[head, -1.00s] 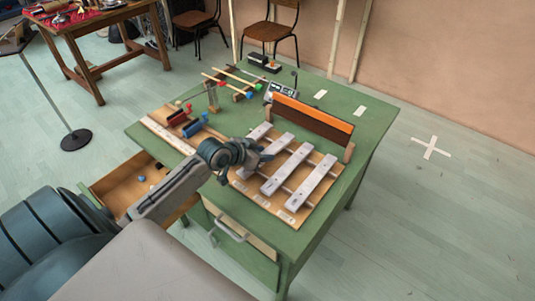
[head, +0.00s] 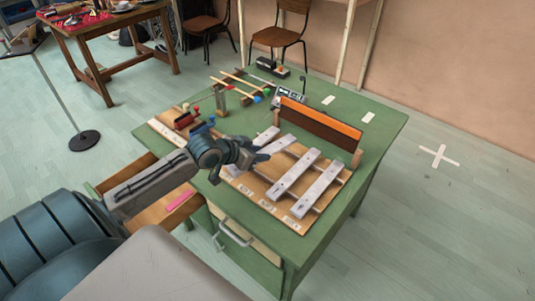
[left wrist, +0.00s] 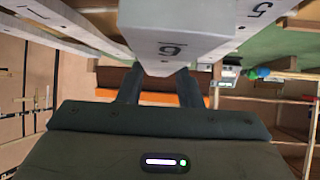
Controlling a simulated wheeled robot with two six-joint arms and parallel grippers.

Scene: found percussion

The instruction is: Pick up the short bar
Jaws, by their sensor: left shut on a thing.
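The short bar is a pale metal bar, seen in the head view (head: 279,144) at my left gripper (head: 262,155). My left gripper is shut on its near end. In the left wrist view the bar (left wrist: 170,42) fills the top middle, bearing a mark like a 6, with the two fingers (left wrist: 160,86) on either side of its lower end. Its far part is out of that view. In the head view I cannot tell whether it is clear of the rails. My right gripper is not in view.
Longer pale bars (head: 318,189) lie on the wooden frame (head: 268,193) to the right. An orange-topped board (head: 320,124) stands behind them. Mallets (head: 235,85) and small blocks lie at the back left of the green table (head: 375,135). A drawer (head: 150,218) stands open below left.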

